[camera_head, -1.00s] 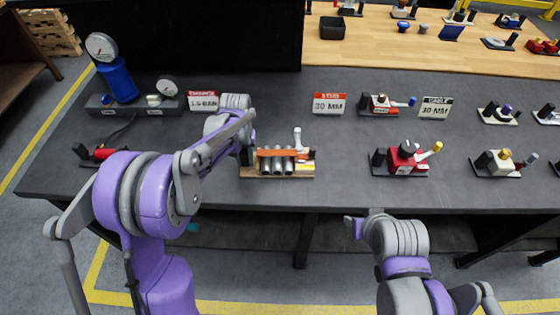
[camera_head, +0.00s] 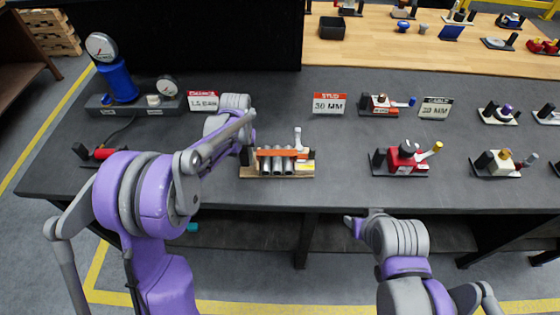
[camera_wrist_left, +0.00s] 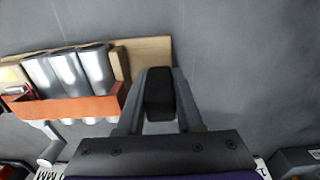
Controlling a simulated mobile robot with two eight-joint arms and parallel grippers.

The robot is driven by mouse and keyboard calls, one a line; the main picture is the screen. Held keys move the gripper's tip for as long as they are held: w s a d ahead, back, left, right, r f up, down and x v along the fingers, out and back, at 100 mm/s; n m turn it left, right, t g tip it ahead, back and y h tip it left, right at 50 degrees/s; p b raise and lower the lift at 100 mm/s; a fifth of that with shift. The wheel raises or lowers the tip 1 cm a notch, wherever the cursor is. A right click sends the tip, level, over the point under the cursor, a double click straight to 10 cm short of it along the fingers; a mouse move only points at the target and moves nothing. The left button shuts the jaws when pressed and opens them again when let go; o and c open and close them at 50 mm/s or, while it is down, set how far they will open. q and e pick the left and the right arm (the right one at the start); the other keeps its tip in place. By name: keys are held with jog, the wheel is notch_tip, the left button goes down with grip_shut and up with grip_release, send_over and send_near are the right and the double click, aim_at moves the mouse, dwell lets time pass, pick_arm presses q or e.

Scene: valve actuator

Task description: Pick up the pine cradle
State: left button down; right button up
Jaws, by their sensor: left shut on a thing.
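The pine cradle (camera_head: 277,177) is a light wooden board on the grey bench, near its front edge. It carries several grey metal cylinders (camera_head: 276,165) behind an orange bar, with a white lever at the right and a black post at the left end. In the left wrist view, the pine board (camera_wrist_left: 150,50), cylinders and orange bar lie to the left. My left gripper (camera_head: 246,157) is at the cradle's left end. In the wrist view its fingers (camera_wrist_left: 160,97) are shut on the black post.
A red fixture (camera_head: 404,160) and a white-and-yellow fixture (camera_head: 500,164) stand to the right. Signs (camera_head: 330,104) and a blue gauge pump (camera_head: 118,80) stand farther back. A red-handled tool (camera_head: 102,154) lies left. Bench space between the cradle and the red fixture is clear.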

pick_arm(q)
jog(key=shift+r, duration=0.1)
dwell(0.5)
notch_tip(320, 180, up, 9)
jog(key=shift+f, duration=4.2)
jog(key=shift+f, duration=0.35)
jog(key=shift+s+f, duration=0.1)
jog(key=shift+f, duration=0.1)
pick_arm(e)
jog(key=shift+o, duration=0.6)
